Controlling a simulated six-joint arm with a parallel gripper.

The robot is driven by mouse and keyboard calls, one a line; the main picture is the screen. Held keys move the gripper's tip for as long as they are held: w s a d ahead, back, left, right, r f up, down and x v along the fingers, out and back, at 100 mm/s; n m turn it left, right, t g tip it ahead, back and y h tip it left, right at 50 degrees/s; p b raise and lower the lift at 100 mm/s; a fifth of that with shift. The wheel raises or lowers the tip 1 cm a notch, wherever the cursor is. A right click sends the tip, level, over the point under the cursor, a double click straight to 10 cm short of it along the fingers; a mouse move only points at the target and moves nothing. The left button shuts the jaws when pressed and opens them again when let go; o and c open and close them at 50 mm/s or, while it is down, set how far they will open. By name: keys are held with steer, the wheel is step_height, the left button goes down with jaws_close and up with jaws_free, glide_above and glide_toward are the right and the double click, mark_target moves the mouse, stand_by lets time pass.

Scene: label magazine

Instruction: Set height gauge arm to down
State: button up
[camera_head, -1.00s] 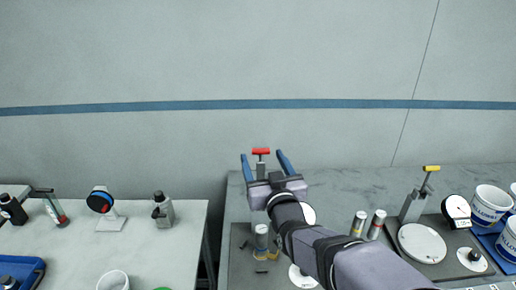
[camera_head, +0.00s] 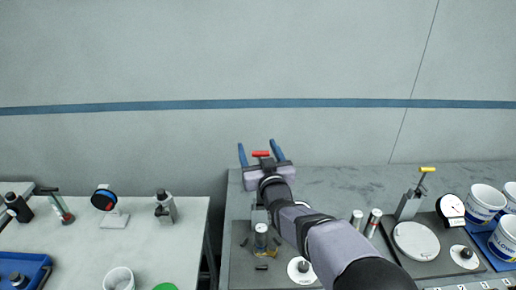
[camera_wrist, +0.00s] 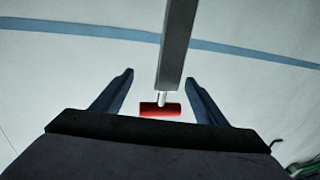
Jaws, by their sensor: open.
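A red handle (camera_head: 261,153) stands on the back bench at its left part, just in front of my palm in the head view. In the wrist view, the red handle (camera_wrist: 160,110) sits at the end of a grey bar (camera_wrist: 176,45), which enters from the top. My gripper (camera_head: 258,143) is open, with a blue finger on each side of the handle and visible gaps. The wrist view shows my gripper (camera_wrist: 158,77) with the handle between the fingers, close to the palm. Contact with the palm cannot be told. My arm hides most of the handle's base.
To the right stands a device with a yellow handle (camera_head: 427,169), beside a round plate (camera_head: 416,241), a dial gauge (camera_head: 453,207) and white cups (camera_head: 486,202). Grey cylinders (camera_head: 373,222) stand near my forearm. A separate table (camera_head: 75,245) with bottles lies left, across a gap.

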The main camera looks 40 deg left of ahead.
steer(key=c, duration=1.4)
steer(key=shift+s+d+f+b, duration=0.1)
steer(key=shift+b, duration=0.4)
